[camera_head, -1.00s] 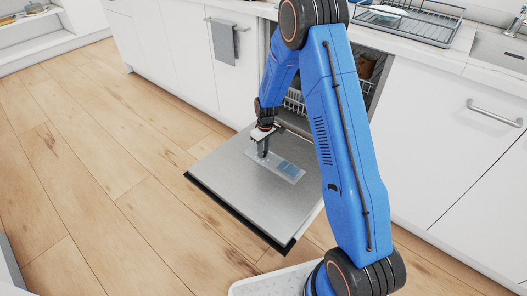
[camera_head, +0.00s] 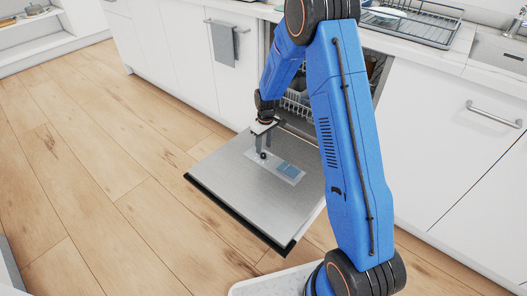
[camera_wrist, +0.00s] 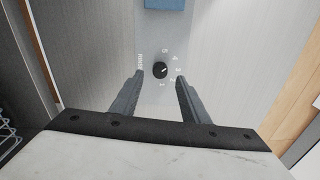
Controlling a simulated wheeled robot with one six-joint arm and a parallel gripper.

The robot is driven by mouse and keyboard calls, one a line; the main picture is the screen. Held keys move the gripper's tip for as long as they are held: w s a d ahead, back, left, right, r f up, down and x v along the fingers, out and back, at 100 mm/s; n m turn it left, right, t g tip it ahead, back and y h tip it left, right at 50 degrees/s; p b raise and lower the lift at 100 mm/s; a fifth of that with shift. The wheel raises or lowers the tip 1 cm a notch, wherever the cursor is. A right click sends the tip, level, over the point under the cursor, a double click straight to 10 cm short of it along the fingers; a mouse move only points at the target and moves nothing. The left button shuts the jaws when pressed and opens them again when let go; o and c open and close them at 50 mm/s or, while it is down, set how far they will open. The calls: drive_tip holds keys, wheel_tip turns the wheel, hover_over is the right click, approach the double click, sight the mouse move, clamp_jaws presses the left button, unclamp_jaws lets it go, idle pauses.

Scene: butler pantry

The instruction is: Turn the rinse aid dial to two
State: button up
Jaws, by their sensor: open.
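The rinse aid dial (camera_wrist: 160,70) is a small round black knob on a grey panel on the inner face of the open dishwasher door (camera_head: 235,186). Numbers one to five run around its right side in the wrist view, with RINSE lettering at left. A light mark shows on the knob, but I cannot tell surely which number it points to. My gripper (camera_wrist: 159,77) is open, one finger to each side of the dial, with visible gaps between. In the head view my gripper (camera_head: 264,146) points down above the door near the dial (camera_head: 263,156).
A blue dispenser lid (camera_wrist: 165,4) lies just beyond the dial; it also shows in the head view (camera_head: 289,170). The dishwasher rack (camera_head: 296,106) stands behind the door. White cabinets flank the opening, and wooden floor (camera_head: 100,190) is clear at left.

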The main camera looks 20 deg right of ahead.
sight(265, 154)
wheel_tip(265, 154, up, 13)
drive_tip(key=shift+d, duration=0.3)
drive_tip(key=shift+s, duration=0.1)
idle(0.4)
